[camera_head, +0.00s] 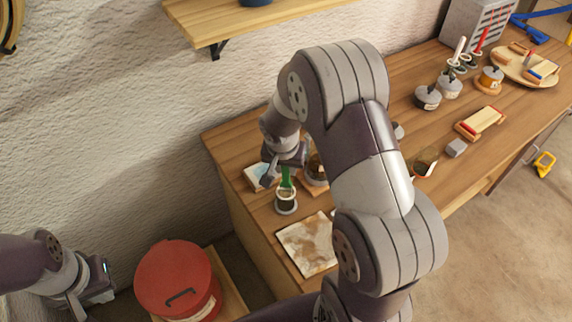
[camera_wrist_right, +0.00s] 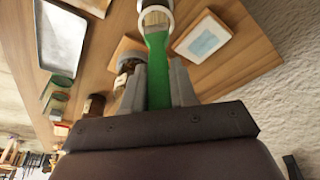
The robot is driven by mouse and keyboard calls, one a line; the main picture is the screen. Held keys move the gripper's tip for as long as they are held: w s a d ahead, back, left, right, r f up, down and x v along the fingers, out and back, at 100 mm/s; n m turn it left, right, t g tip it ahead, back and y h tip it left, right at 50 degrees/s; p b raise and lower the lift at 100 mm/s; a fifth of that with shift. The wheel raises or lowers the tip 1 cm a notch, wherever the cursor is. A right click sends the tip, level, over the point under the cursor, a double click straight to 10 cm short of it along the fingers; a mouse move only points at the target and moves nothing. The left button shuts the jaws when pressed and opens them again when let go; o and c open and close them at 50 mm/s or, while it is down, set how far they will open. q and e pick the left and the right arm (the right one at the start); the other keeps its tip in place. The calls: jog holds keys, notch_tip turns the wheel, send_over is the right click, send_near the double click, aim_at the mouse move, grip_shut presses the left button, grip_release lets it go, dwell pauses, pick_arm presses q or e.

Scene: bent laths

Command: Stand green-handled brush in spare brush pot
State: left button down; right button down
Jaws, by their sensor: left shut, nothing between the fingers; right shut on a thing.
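The green-handled brush (camera_head: 287,178) is gripped by its handle in my right gripper (camera_head: 286,166), which is shut on it. In the right wrist view the green handle (camera_wrist_right: 157,65) runs between the fingers, with the pale bristles (camera_wrist_right: 155,18) at the far end. A small pot with a white rim (camera_head: 286,205) stands directly below the gripper on the bench. Its rim (camera_wrist_right: 171,17) surrounds the bristle end in the wrist view; I cannot tell how deep the bristles are. My left gripper (camera_head: 104,293) is shut and empty, low at the left, away from the bench.
A blue-and-white tile (camera_head: 256,178) lies left of the pot, and a dark jar (camera_head: 316,168) stands close on its right. A stained sheet (camera_head: 308,243) lies in front. A red lidded bin (camera_head: 170,275) stands left of the bench. Several pots and brushes stand farther right.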

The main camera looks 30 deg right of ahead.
jog(key=c, duration=0.8)
grip_release()
jog(key=b+v, duration=0.1)
jog(key=v, duration=1.1)
jog(key=shift+r, duration=0.25)
jog(key=shift+a, duration=0.1)
